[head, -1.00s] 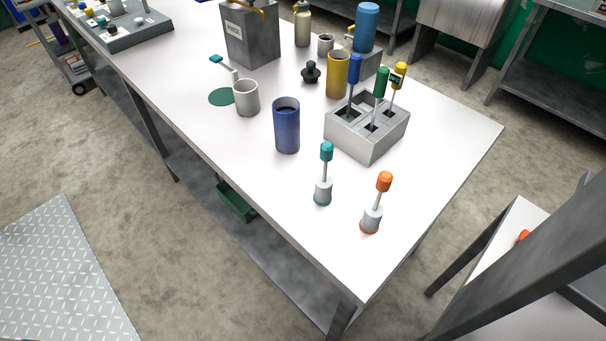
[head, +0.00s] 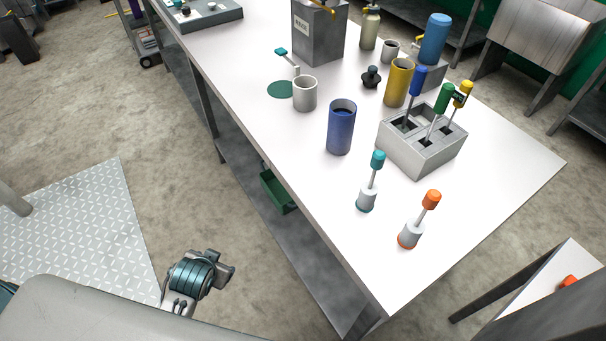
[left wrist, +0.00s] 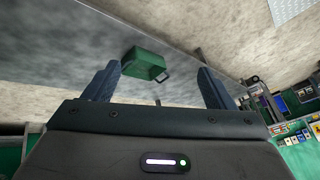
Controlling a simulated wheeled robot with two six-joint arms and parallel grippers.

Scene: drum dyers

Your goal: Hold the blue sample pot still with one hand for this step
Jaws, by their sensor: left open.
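The blue sample pot (head: 340,132) is a dark blue open-topped cylinder standing upright near the front edge of the white table (head: 300,143) in the head view. No gripper touches it. Part of my left arm shows at the lower left of the head view, off the table's front side and well apart from the pot. In the left wrist view my left gripper (left wrist: 157,85) has its two dark fingers spread wide with nothing between them. The pot is not in the left wrist view. My right gripper is not in view.
Right of the pot stands a grey block (head: 408,153) with several colored-handled tools. Teal (head: 367,190) and orange (head: 411,232) tools stand in front. A white cup (head: 305,94), yellow pot (head: 398,84) and black knob (head: 371,78) are behind. A green bin (head: 278,192) sits under the table.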

